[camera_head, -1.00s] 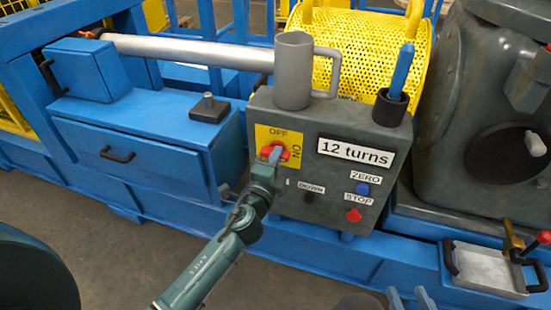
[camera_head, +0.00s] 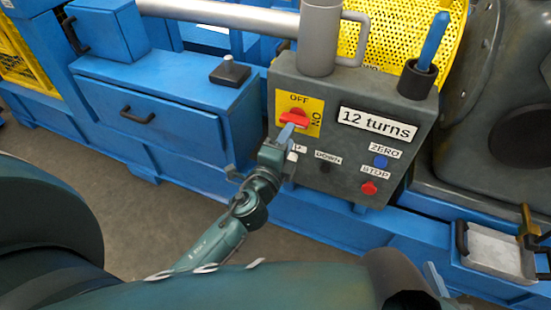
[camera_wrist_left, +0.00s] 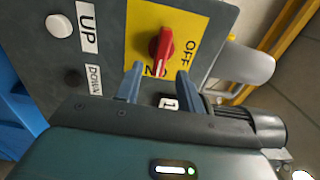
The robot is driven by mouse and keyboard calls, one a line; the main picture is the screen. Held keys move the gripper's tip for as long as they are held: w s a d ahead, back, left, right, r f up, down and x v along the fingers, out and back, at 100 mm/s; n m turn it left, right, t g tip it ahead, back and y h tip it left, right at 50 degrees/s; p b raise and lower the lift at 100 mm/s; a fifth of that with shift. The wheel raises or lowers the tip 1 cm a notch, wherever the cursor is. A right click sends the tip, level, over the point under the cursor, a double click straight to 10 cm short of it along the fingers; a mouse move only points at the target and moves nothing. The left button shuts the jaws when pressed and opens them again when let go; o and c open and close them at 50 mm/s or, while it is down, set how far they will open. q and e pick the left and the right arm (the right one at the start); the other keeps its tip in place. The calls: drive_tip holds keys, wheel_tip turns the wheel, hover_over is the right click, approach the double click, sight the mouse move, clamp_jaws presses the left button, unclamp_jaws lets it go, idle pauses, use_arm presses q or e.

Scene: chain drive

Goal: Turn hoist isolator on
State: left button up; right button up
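The hoist isolator is a red knob (camera_head: 294,118) on a yellow plate (camera_head: 316,104) at the left of the grey control box. OFF is printed above it and ON to its right. The handle lies roughly crosswise in the head view. In the left wrist view the red knob (camera_wrist_left: 161,45) has one end toward the partly covered ON lettering. My left gripper (camera_head: 284,135) is just below and in front of the knob. In the left wrist view its two fingers (camera_wrist_left: 157,80) are spread, with nothing between them. Part of my right gripper (camera_head: 435,279) shows at the bottom right; its opening is unclear.
The control box (camera_head: 345,140) carries a 12 turns label, a blue ZERO button (camera_head: 380,161), a red STOP button (camera_head: 369,188) and a dark DOWN button (camera_head: 325,168). A white UP button (camera_wrist_left: 59,25) shows in the wrist view. A blue drawer cabinet (camera_head: 160,115) stands left.

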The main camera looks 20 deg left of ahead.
use_arm(q)
drive_tip(key=s+b, duration=0.1)
drive_tip(key=s, duration=0.7)
drive_tip(key=shift+a, duration=0.15)
